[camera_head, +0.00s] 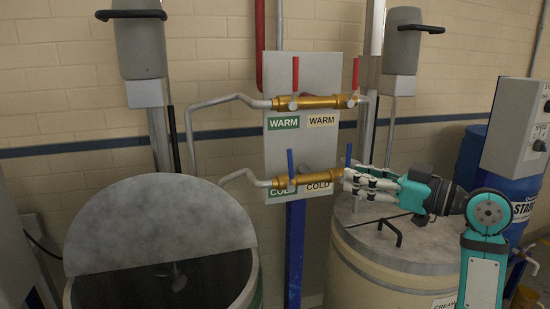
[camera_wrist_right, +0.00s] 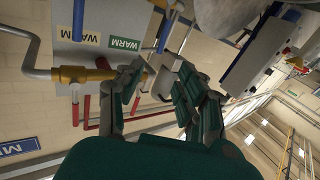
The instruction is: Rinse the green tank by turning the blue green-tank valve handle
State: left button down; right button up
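The green tank (camera_head: 246,280) stands at the lower left with a grey lid half raised; only a sliver of its green wall shows. The blue green-tank valve handle (camera_head: 290,165) stands upright on the lower brass valve (camera_head: 300,183), above the green COLD label. A second blue handle (camera_head: 348,155) stands upright on the cream side. My right gripper (camera_head: 348,182) is at that cream-side end, right of the green-tank handle and apart from it. In the wrist view its fingers (camera_wrist_right: 158,85) are spread, with nothing clearly held. My left gripper is out of view.
Two red handles (camera_head: 295,76) stand on the upper brass valve (camera_head: 315,102), above the WARM labels. The cream tank (camera_head: 375,275) with its lid is below my right arm. A control box (camera_head: 520,130) and blue drum (camera_head: 470,155) are at the right.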

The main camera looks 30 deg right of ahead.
aim_at(292, 158)
jog(key=p+x, duration=0.6)
jog(key=x, duration=1.1)
jog(key=shift+a+r, duration=0.1)
jog(key=shift+a, duration=0.15)
grip_shut()
jog(key=shift+w, duration=0.1)
